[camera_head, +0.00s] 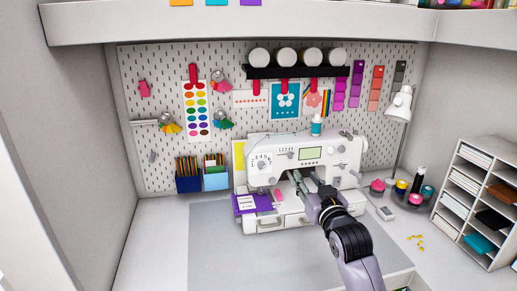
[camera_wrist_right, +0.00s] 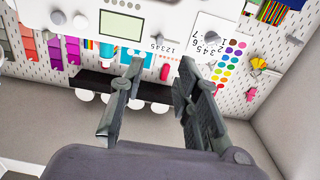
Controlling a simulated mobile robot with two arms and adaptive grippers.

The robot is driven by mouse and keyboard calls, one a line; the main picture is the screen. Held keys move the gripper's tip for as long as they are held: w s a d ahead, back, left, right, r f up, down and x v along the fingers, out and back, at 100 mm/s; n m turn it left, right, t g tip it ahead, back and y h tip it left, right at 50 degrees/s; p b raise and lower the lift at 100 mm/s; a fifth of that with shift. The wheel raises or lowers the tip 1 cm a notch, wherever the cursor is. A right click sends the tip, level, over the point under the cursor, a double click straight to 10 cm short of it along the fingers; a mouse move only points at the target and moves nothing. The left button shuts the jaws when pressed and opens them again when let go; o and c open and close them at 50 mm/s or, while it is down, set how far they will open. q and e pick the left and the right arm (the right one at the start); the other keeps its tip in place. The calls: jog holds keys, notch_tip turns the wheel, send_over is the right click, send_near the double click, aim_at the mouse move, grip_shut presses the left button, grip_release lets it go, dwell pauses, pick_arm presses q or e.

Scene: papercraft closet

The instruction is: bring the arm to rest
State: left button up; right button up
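My right gripper (camera_head: 289,184) is held out in front of the white sewing machine (camera_head: 262,166), with its arm coming in from the lower right. In the right wrist view, which is upside down, the two fingers of the right gripper (camera_wrist_right: 160,67) stand apart with nothing between them. The machine's screen (camera_wrist_right: 121,26) and body show beyond the fingertips. I cannot tell whether the fingertips touch the machine. The gripper hides part of the machine's front. My left gripper is not in view.
A grey mat (camera_head: 225,250) lies clear on the desk, left of my arm. A purple booklet (camera_head: 240,206) lies at the machine's left. Pencil boxes (camera_head: 188,184) stand behind. Spools (camera_head: 400,187), a lamp (camera_head: 399,104) and a white shelf unit (camera_head: 447,214) stand at the right.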

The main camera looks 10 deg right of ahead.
jog(key=s+f+g, duration=0.2)
jog(key=s+f, duration=0.3)
jog(key=f, duration=0.1)
jog(key=s+a+f+g, duration=0.1)
jog(key=s+f+g, duration=0.1)
jog(key=s+f, duration=0.3)
jog(key=s+a+f+g, duration=0.1)
jog(key=s+f+g, duration=0.2)
jog(key=f, duration=0.6)
jog(key=shift+s+a+n, duration=0.2)
jog(key=shift+s+n, duration=0.2)
jog(key=shift+s, duration=0.8)
jog(key=s+a+f+g, duration=0.1)
jog(key=s+f+g, duration=0.35)
jog(key=s, duration=0.75)
jog(key=s+f+g, duration=0.3)
jog(key=s+f, duration=0.3)
jog(key=s, duration=0.7)
notch_tip(320, 180, down, 29)
jog(key=s+n+g+b, duration=0.1)
jog(key=s+b, duration=0.1)
jog(key=s+d+f+g+b, duration=0.1)
jog(key=s+d+f, duration=0.1)
jog(key=s+f, duration=1.3)
jog(key=shift+s+d+f+h, duration=0.3)
jog(key=shift+s+d+f, duration=0.05)
jog(key=shift+d+f, duration=0.05)
